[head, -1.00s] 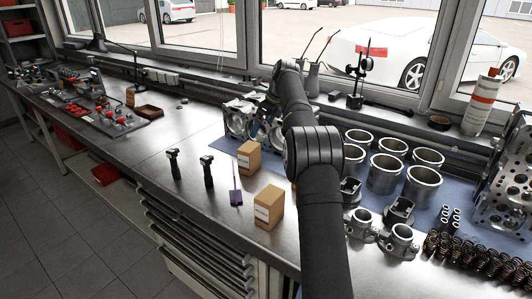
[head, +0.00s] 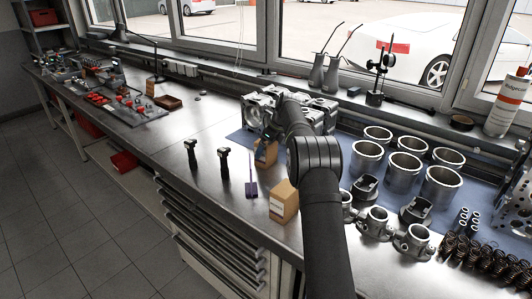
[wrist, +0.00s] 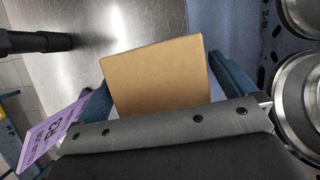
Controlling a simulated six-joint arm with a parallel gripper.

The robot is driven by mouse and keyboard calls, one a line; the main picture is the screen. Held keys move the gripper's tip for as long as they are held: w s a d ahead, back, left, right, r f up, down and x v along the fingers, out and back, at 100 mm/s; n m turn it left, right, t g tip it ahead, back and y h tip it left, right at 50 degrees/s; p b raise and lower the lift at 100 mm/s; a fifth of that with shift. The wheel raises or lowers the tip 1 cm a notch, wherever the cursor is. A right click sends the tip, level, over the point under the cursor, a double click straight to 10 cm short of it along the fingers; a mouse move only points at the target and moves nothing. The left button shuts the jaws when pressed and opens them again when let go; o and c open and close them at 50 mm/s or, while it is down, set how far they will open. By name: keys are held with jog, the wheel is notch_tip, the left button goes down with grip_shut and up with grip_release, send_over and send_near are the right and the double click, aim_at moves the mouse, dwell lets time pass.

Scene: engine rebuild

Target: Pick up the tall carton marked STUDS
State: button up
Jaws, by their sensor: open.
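A brown carton (head: 262,157) stands at the left edge of the blue mat, partly hidden by my gripper (head: 268,147). In the wrist view its plain brown face (wrist: 160,75) fills the space between the two blue fingers of my gripper (wrist: 165,88). The fingers are open, one on each side of it; I cannot tell whether they touch it. A second brown carton (head: 284,203) with a pale label stands nearer, beside my forearm. I cannot read STUDS on either carton.
A purple tag (head: 251,188) lies left of the cartons and shows beside a finger in the wrist view (wrist: 52,132). Two black pistons or tools (head: 224,164) stand left of it. Metal cylinders (head: 404,172) stand right.

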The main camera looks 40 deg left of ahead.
jog(key=shift+x, duration=1.1)
jog(key=c, duration=1.2)
jog(key=shift+r, duration=0.1)
